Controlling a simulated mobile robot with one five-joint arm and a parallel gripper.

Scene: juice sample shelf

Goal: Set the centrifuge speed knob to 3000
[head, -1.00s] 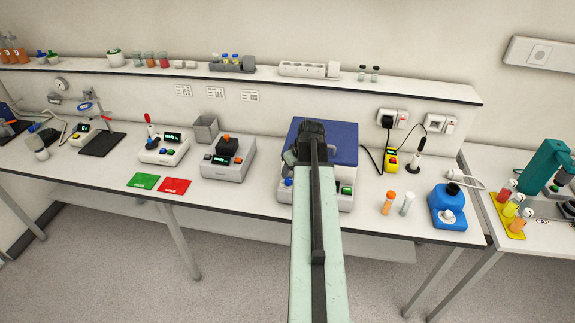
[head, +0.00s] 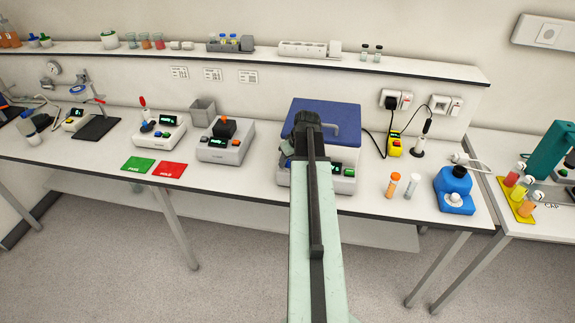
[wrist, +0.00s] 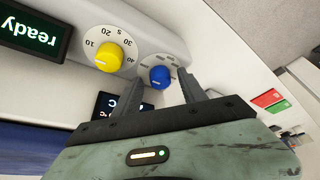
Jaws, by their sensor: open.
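The centrifuge (head: 342,112) with a blue lid stands on the bench in the head view, its front partly hidden behind my arm. In the wrist view its front panel shows a yellow knob (wrist: 109,57) on a dial with numbers such as 10, 20 and 40. A blue knob (wrist: 160,78) sits beside it on a second pale dial whose numbers I cannot read. My gripper (wrist: 160,84) is open, its fingertips on either side of the blue knob. I cannot tell whether they touch it. The head view hides the fingertips.
A display (wrist: 31,33) reads "ready", and a second display (wrist: 108,103) is partly hidden by a finger. A red mat (head: 169,170) lies to the left.

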